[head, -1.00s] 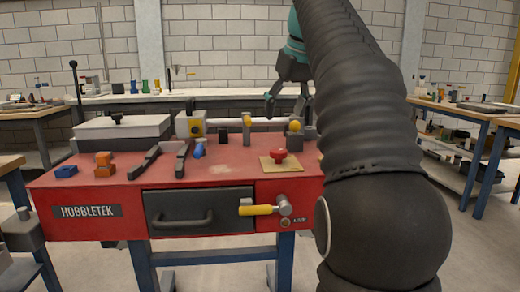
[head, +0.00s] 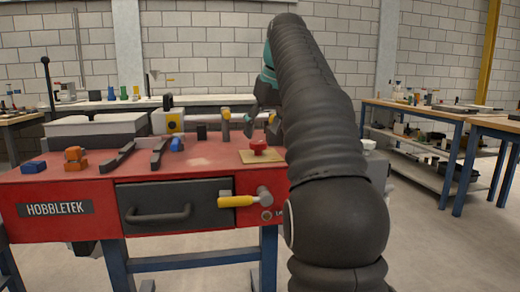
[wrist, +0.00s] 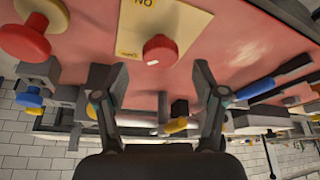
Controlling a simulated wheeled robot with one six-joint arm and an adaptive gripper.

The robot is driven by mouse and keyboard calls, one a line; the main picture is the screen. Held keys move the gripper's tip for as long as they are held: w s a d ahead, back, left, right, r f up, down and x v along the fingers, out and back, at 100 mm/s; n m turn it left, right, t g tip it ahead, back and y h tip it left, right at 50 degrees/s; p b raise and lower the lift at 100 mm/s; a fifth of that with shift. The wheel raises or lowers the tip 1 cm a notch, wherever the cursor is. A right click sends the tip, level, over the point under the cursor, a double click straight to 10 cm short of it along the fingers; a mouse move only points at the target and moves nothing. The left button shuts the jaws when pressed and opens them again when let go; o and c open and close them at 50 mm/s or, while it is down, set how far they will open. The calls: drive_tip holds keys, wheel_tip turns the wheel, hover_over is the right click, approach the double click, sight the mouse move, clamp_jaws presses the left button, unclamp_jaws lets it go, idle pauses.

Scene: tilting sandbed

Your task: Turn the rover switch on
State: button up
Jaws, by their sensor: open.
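A red round knob (head: 258,147) sits on a tan plate (head: 249,157) at the right of the red bench top. In the wrist view the red knob (wrist: 160,50) shows on the pale yellow plate (wrist: 190,24), which has upside-down lettering that looks like "ON". I take this as the rover switch, but no rover label is readable. My gripper (wrist: 161,78) is open and empty, its fingers spread either side of the knob in the picture and apart from it. In the head view my arm hides most of the gripper.
The bench front has a drawer (head: 170,207) and a yellow-handled lever (head: 240,200). Blue (head: 34,167) and orange (head: 75,159) blocks lie at the bench's left. Another larger red knob (wrist: 24,38) shows at the wrist view's left. Several fixtures line the bench's back.

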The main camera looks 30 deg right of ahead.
sight(259, 143)
drive_tip(key=shift+b+x, duration=0.5)
drive_tip(key=shift+x, duration=1.2)
drive_tip(key=c, duration=1.1)
